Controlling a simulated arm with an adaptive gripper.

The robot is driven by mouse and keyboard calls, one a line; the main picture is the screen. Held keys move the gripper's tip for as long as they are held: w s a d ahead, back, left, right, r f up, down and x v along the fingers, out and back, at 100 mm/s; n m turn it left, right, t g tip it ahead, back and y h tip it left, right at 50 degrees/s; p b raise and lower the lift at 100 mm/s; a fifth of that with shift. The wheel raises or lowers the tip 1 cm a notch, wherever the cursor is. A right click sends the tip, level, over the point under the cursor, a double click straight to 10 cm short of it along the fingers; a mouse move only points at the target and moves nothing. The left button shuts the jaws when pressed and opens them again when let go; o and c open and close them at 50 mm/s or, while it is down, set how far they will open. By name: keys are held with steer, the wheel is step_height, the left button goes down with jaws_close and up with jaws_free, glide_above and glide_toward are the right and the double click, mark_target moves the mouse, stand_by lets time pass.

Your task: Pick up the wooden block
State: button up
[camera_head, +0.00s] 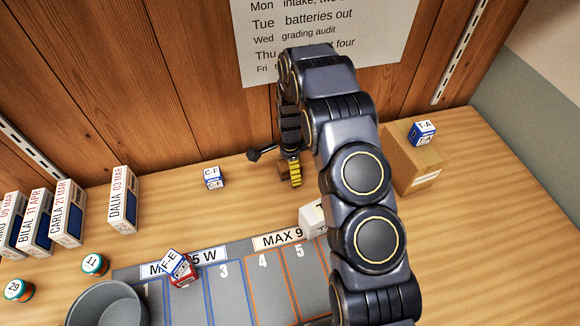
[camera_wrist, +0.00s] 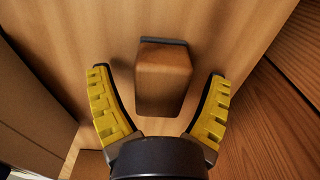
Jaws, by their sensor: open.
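The wooden block (camera_wrist: 163,72) is brown and lies between the two yellow-padded fingers of my gripper (camera_wrist: 160,84) in the wrist view. Clear gaps show on both sides, so the fingers are apart and touch nothing. A thin dark grey strip shows along the block's far edge. In the head view my gripper (camera_head: 293,172) points down at the table near the back wall. Only a small brown part of the block (camera_head: 283,169) shows there beside a yellow finger; the rest is hidden.
A cardboard box (camera_head: 411,165) with a blue-and-white cube (camera_head: 422,132) on top stands right of my arm. A cube marked C-F (camera_head: 213,178) stands to the left. A grey lane mat (camera_head: 205,300), a grey bowl (camera_head: 108,306) and labelled boxes (camera_head: 122,200) are nearer or further left.

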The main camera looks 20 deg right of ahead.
steer(key=shift+f, duration=0.3)
steer(key=c, duration=1.2)
steer(key=shift+r, duration=0.15)
